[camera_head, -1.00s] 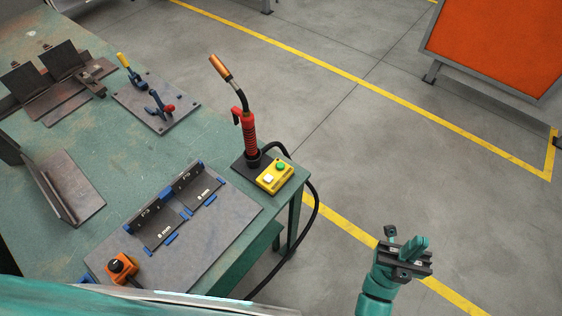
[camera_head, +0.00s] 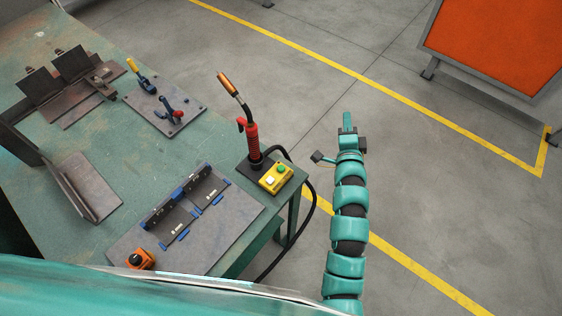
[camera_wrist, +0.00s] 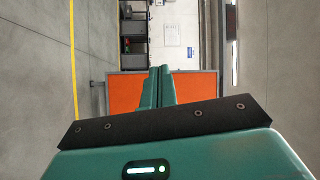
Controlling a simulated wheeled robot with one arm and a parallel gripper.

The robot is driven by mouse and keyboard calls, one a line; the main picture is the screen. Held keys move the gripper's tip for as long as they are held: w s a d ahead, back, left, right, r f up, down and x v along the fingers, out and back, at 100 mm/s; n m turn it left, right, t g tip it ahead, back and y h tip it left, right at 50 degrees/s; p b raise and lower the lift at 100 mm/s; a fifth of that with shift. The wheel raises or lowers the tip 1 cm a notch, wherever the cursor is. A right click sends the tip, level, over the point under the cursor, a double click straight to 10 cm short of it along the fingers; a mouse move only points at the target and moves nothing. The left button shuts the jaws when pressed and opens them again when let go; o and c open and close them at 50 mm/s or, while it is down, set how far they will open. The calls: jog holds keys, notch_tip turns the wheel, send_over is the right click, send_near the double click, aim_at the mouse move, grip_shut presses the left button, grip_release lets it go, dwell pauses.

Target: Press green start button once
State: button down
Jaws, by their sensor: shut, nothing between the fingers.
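The green start button (camera_head: 281,168) sits on a small yellow control box (camera_head: 267,184) at the table's right corner, with a white button (camera_head: 270,181) beside it. My gripper (camera_head: 347,117) is shut and empty, out over the floor to the right of the box and farther from my body, clear of the table. In the wrist view its two fingers (camera_wrist: 157,88) are together, pointing toward an orange panel; the button and box do not show there.
A red-handled welding torch (camera_head: 252,140) stands upright just behind the box, with a black cable hanging off the table edge. A fixture plate (camera_head: 232,225) and an orange-based button (camera_head: 140,259) lie nearer. An orange screen (camera_head: 500,40) stands far right. Floor around my gripper is clear.

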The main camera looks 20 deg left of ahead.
jog(key=a+m+g+y+p, duration=0.1)
jog(key=a+g+y+p, duration=0.15)
jog(key=a, duration=0.25)
jog(key=m+g+p, duration=0.3)
jog(key=g, duration=0.7)
send_over(283, 171)
notch_tip(283, 171, down, 2)
jog(key=shift+f, duration=0.15)
jog(key=shift+f+b, duration=0.1)
jog(key=shift+b, duration=0.25)
notch_tip(283, 171, down, 6)
jog(key=b, duration=0.4)
jog(key=shift+d+f+b, duration=0.1)
jog(key=shift+f+b, duration=0.05)
jog(key=shift+b, duration=0.15)
jog(key=shift+f, duration=1.1)
jog(key=shift+f, duration=0.2)
jog(key=shift+f, duration=0.25)
